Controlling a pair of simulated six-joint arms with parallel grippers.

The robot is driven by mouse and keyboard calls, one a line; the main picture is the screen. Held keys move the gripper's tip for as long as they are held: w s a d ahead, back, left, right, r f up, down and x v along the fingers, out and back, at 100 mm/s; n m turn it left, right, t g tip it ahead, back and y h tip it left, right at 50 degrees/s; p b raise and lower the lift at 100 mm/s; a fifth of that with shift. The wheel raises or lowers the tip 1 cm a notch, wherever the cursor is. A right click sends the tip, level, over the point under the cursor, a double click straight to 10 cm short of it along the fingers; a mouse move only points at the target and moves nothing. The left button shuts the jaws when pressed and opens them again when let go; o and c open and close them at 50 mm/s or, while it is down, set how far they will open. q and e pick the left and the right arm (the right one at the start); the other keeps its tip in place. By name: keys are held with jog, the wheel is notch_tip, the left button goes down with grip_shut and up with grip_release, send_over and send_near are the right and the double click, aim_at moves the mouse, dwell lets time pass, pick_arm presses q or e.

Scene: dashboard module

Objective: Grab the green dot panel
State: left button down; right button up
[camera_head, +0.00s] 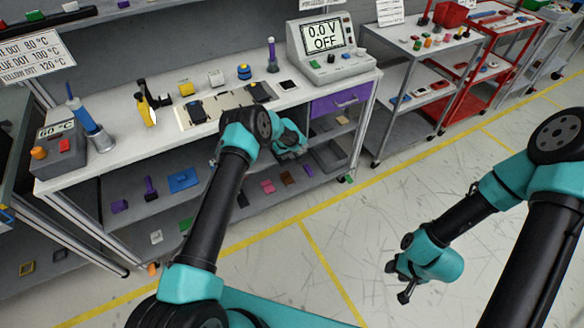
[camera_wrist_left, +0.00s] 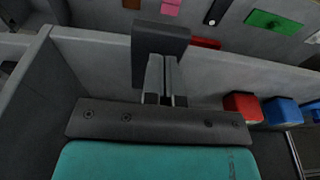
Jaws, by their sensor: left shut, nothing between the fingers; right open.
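A flat green panel (camera_wrist_left: 273,22) with a small dark dot or knob lies at the upper right of the left wrist view; I cannot tell the dot's colour. In the head view I cannot single it out with certainty. My left gripper (camera_head: 298,154) is in front of the workbench's right part, at the lower shelf area. In the left wrist view its fingers (camera_wrist_left: 165,80) are together and apart from the green panel. A dark block sits at the fingertips, and I cannot tell what it is. My right gripper (camera_head: 403,293) is open and empty over the floor.
Grey bin walls (camera_wrist_left: 90,60) stand around my left gripper. Red (camera_wrist_left: 242,106) and blue (camera_wrist_left: 281,110) boxes are beside them. Pink (camera_head: 267,186) and brown (camera_head: 287,178) panels lie on the lower shelf. The workbench (camera_head: 285,100) is above.

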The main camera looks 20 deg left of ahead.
pick_arm(q)
jog(key=s+d, duration=0.6)
dwell(0.3)
jog(key=c, duration=1.6)
grip_release()
jog(key=shift+s+f, duration=0.15)
jog(key=o, duration=0.4)
jog(key=a+f+m+y, duration=0.1)
jog(key=m+y, duration=0.1)
jog(key=s+a+f+m+y, duration=0.1)
jog(key=f+m+y, duration=0.1)
jog(key=s+a+f+m+y, duration=0.1)
jog(key=a+m+y, duration=0.1)
jog(key=shift+f+m+t, duration=0.3)
jog(key=shift+f+m, duration=0.05)
jog(key=shift+m, duration=0.05)
jog(key=shift+c, duration=0.2)
jog(key=d+m+t+y, duration=0.5)
jog(key=d+m+t, duration=0.1)
jog(key=m+t, duration=0.5)
jog(key=shift+s+d+r, duration=0.25)
jog(key=shift+s+r, duration=0.05)
jog(key=shift+r, duration=0.1)
